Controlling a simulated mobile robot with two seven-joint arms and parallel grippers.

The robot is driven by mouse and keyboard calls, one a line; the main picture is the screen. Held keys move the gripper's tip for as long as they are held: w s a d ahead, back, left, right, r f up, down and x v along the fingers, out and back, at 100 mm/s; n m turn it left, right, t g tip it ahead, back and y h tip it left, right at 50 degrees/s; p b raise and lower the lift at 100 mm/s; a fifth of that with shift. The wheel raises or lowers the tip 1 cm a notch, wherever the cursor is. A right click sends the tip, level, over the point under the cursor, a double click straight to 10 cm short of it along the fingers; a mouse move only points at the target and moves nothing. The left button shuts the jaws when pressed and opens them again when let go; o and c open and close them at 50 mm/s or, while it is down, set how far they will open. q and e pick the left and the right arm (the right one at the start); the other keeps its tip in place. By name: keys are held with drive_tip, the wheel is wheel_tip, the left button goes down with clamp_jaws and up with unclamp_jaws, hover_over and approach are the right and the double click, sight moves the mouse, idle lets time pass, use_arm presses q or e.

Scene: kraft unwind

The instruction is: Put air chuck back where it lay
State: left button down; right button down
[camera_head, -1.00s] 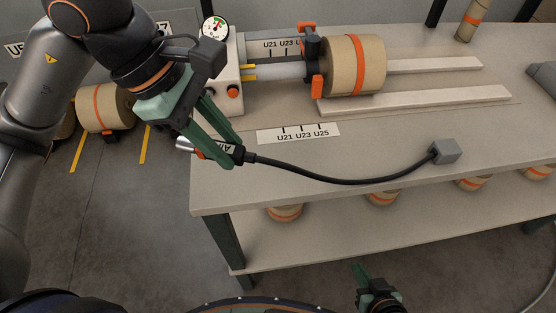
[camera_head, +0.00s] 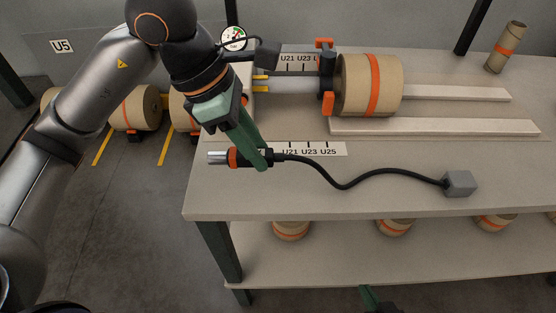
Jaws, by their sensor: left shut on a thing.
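The air chuck (camera_head: 220,157) has a silver tip and a black and orange body. It lies level, its tip pointing left, at the table's left part. My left gripper (camera_head: 262,160) is shut on it from above. A black hose (camera_head: 345,187) runs from its right end to a grey block (camera_head: 459,184) on the table. Whether the chuck touches the tabletop cannot be told. Of my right gripper (camera_head: 370,300), only a green part shows at the bottom edge; its fingertips cannot be made out.
The worktable (camera_head: 400,205) has free room in front. A label strip (camera_head: 325,149) lies just behind the chuck. A kraft roll (camera_head: 372,84) sits on a shaft behind, by two pale rails (camera_head: 435,127). A gauge (camera_head: 234,38) stands behind my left arm. More rolls (camera_head: 292,230) lie on the lower shelf.

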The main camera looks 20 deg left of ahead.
use_arm(q)
hover_over(286, 173)
drive_tip(key=a, duration=0.2)
drive_tip(key=f, duration=0.6)
drive_tip(key=shift+s+d+b, duration=0.25)
drive_tip(key=shift+s+b, duration=0.05)
drive_tip(key=shift+s, duration=0.1)
drive_tip(key=shift+w+f, duration=0.15)
drive_tip(key=shift+f, duration=0.75)
drive_tip(key=shift+w+f, duration=0.1)
drive_tip(key=shift+f, duration=0.8)
drive_tip(key=shift+f+b, duration=0.25)
drive_tip(key=shift+b, duration=0.1)
drive_tip(key=c, duration=0.7)
unclamp_jaws()
drive_tip(key=shift+o, duration=0.2)
drive_tip(key=shift+r, duration=0.15)
drive_tip(key=shift+r+p, duration=0.3)
drive_tip(key=shift+p, duration=0.1)
drive_tip(key=v, duration=1.1)
drive_tip(key=shift+a+r+p, duration=0.2)
drive_tip(key=shift+r+p, duration=0.05)
drive_tip(key=shift+p, duration=0.2)
